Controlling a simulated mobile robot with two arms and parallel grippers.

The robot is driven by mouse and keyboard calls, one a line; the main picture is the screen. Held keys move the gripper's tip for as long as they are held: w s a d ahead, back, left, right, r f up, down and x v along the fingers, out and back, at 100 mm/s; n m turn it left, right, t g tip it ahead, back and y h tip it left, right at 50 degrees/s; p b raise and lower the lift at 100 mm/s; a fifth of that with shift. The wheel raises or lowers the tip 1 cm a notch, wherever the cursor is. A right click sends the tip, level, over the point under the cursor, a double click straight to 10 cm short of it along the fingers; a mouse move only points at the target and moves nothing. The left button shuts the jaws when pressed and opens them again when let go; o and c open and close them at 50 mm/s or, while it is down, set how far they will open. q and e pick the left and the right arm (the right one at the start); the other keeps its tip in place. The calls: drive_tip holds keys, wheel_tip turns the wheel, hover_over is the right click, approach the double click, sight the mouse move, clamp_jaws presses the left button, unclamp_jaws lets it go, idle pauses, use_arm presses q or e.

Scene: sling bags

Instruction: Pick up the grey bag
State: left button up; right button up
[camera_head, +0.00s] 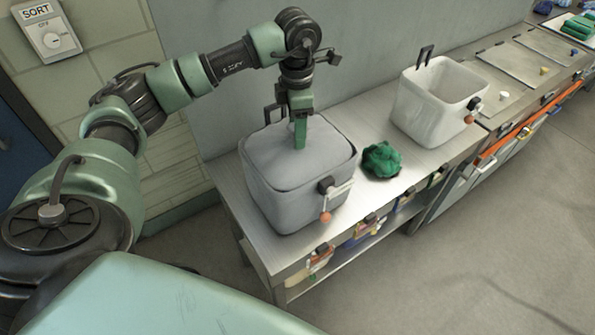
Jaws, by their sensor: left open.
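The grey bag (275,160) shows as a smooth grey surface filling the top of the left bin (287,205). Where bag and bin meet is hard to make out. My left gripper (299,143) points straight down over the bag's middle-right part, its green fingertip at or just above the grey surface. I cannot tell whether it touches. It is open, seen nearly edge-on, with nothing visibly held. My right gripper is not in view.
A crumpled green item (381,160) lies on the metal bench (335,245) right of the left bin. A white open bin (437,105) stands farther right. Both bins have black brackets and orange-knobbed levers. A wall with a sort switch (47,32) stands behind.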

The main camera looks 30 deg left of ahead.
use_arm(q)
clamp_jaws()
drive_tip(key=shift+w+r, duration=0.1)
idle(1.3)
